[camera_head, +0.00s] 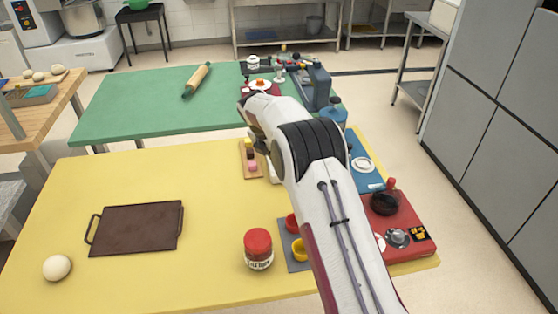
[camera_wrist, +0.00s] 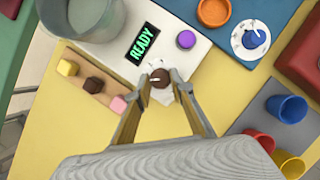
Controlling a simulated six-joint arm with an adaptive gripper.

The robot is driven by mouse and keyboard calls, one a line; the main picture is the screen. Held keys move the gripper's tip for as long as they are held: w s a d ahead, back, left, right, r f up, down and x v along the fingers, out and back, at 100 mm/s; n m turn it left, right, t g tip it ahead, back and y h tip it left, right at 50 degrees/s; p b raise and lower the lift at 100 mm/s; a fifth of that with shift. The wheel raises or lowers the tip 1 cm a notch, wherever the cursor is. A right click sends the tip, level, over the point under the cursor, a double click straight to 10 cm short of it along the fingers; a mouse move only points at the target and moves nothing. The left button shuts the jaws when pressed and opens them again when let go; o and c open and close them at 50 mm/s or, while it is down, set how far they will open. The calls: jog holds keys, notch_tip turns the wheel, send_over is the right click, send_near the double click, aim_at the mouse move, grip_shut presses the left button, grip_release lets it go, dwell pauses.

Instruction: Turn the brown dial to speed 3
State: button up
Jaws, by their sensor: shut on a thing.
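The brown dial (camera_wrist: 162,79) is in the wrist view, on a white panel (camera_wrist: 193,58). It has a pale pointer line toward its left side. Small marks lie at its far edge, too small to read. My gripper (camera_wrist: 162,77) is shut on the dial, one finger on each side. A display (camera_wrist: 143,43) reading "READY" and a purple button (camera_wrist: 186,39) are beyond the dial on the same panel. In the head view my arm hides the dial and most of the panel.
A grey pot (camera_wrist: 82,17) stands left of the display. A wooden strip with yellow, brown and pink blocks (camera_wrist: 118,104) is close on the left. Cups, including a blue one (camera_wrist: 287,108), are at right. A red jar (camera_head: 258,249) and brown tray (camera_head: 135,230) are on the yellow table.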

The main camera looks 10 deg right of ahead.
jog(key=o, duration=1.1)
jog(key=shift+r, duration=0.1)
jog(key=shift+v, duration=0.85)
jog(key=s+a, duration=0.8)
jog(key=a, duration=0.1)
jog(key=shift+s+r, duration=0.4)
jog(key=shift+r, duration=0.05)
